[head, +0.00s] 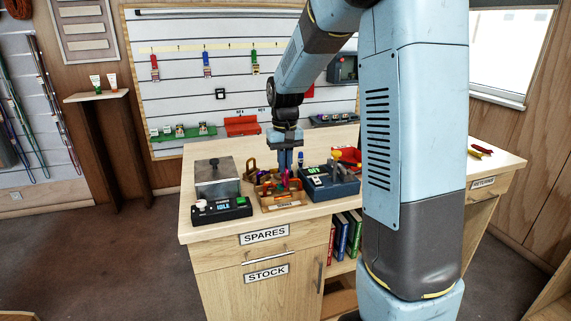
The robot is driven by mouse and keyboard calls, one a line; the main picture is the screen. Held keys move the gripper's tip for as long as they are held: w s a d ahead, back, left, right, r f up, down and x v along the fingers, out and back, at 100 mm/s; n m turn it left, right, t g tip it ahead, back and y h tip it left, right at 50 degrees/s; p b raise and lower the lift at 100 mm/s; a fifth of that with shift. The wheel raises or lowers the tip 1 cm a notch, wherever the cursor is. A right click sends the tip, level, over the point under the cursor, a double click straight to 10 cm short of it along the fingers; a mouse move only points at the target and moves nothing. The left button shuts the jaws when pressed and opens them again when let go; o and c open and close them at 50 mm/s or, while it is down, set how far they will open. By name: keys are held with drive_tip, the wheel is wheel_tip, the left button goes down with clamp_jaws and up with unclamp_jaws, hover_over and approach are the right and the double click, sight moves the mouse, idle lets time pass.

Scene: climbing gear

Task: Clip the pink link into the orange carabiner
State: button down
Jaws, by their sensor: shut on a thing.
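My gripper (286,170) points down over the wooden counter and is shut on a small pink piece, which looks like the pink link (285,181). The link is just above or inside a small wooden tray (283,206) with a label on its front. Whether it touches the things in the tray is too small to tell. I cannot pick out the orange carabiner with certainty. A small orange-brown upright shape (251,168) stands at the tray's back left.
A device marked IDLE (222,209) with a grey block stands left of the tray. A dark blue device (332,188) with a green display stands close on the right. The counter's front left (215,231) is clear.

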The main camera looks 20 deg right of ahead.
drive_tip(key=shift+d+f, duration=0.2)
drive_tip(key=shift+d, duration=1.6)
idle(1.3)
drive_tip(key=c, duration=1.1)
unclamp_jaws()
drive_tip(key=shift+c, duration=0.2)
drive_tip(key=shift+o, duration=0.2)
drive_tip(key=shift+o, duration=0.9)
drive_tip(key=shift+r, duration=0.15)
drive_tip(key=shift+r, duration=0.2)
